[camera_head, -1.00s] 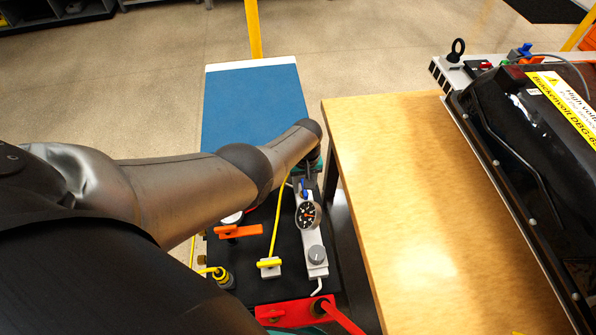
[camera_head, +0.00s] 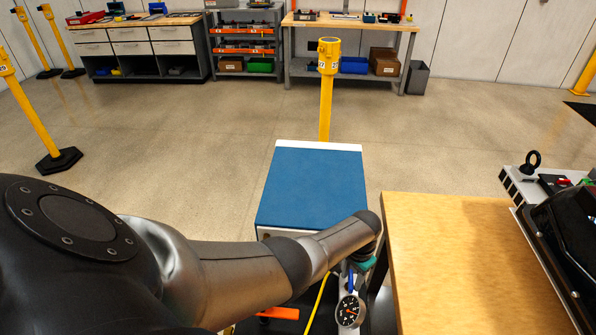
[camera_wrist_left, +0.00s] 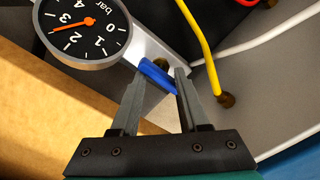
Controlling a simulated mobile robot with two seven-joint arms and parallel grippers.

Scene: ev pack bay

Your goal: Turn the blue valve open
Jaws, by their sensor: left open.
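The blue valve handle (camera_wrist_left: 158,77) is a short lever on a pale metal block in the left wrist view, set at a slant. A sliver of the blue valve also shows in the head view (camera_head: 351,283), just below my wrist. My left gripper (camera_wrist_left: 160,74) is open, with its two fingers on either side of the blue handle; I cannot tell whether either finger touches it. My left forearm hides part of the panel in the head view. My right gripper is in neither current view.
A round black pressure gauge (camera_wrist_left: 84,30) sits close beside the valve. A yellow hose (camera_wrist_left: 201,45) runs on its other side. A wooden table (camera_head: 445,265) stands close to the right of the panel. A yellow post (camera_head: 326,95) stands beyond the blue-topped surface (camera_head: 312,185).

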